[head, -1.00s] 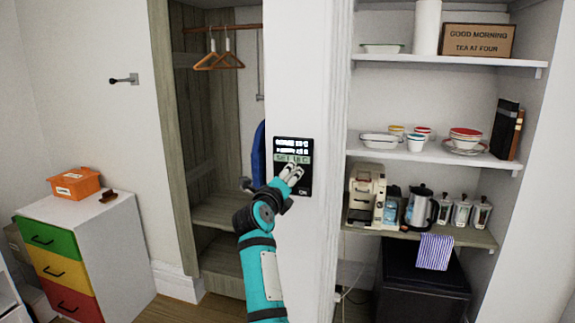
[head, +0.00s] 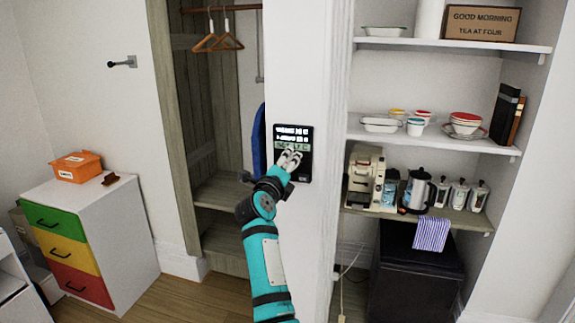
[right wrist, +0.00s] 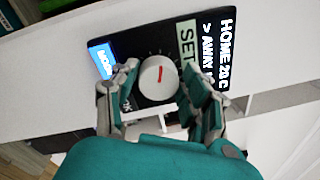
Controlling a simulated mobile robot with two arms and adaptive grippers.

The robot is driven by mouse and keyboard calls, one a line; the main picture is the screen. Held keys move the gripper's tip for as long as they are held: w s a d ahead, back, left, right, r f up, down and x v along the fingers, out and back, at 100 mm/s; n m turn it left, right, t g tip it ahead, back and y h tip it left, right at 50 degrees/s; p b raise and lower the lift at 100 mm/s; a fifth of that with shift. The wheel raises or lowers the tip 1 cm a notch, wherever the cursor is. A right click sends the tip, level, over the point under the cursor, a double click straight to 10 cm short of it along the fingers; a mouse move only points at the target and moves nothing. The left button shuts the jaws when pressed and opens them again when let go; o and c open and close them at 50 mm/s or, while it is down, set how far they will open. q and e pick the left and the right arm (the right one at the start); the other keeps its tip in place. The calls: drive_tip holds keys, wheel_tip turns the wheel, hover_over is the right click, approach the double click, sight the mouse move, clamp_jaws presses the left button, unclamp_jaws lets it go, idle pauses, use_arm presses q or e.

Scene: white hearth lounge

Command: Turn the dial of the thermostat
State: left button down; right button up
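The thermostat (head: 306,168) is a black panel on the front of the white wall post. In the right wrist view the thermostat (right wrist: 125,45) shows lit text, a green SET field and a blue button. Its dial (right wrist: 152,90) is a pale round knob with a red mark. My right gripper (head: 289,158) is in front of the panel and hides the dial in the head view. In the right wrist view its fingers stand apart, one on each side of the dial; I cannot tell whether they touch it. My left gripper is not in view.
Left of the post is an open wardrobe with orange hangers (head: 227,42). Shelves on the right hold a coffee machine (head: 366,180), a kettle (head: 417,192) and dishes. A drawer cabinet (head: 120,225) with an orange box (head: 77,167) stands at the left. The floor before the wardrobe is clear.

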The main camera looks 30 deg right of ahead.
drive_tip(key=o, duration=0.3)
wheel_tip(320, 180, up, 10)
drive_tip(key=shift+s+f, duration=0.1)
drive_tip(key=shift+s, duration=0.05)
idle(0.3)
drive_tip(key=shift+w, duration=0.25)
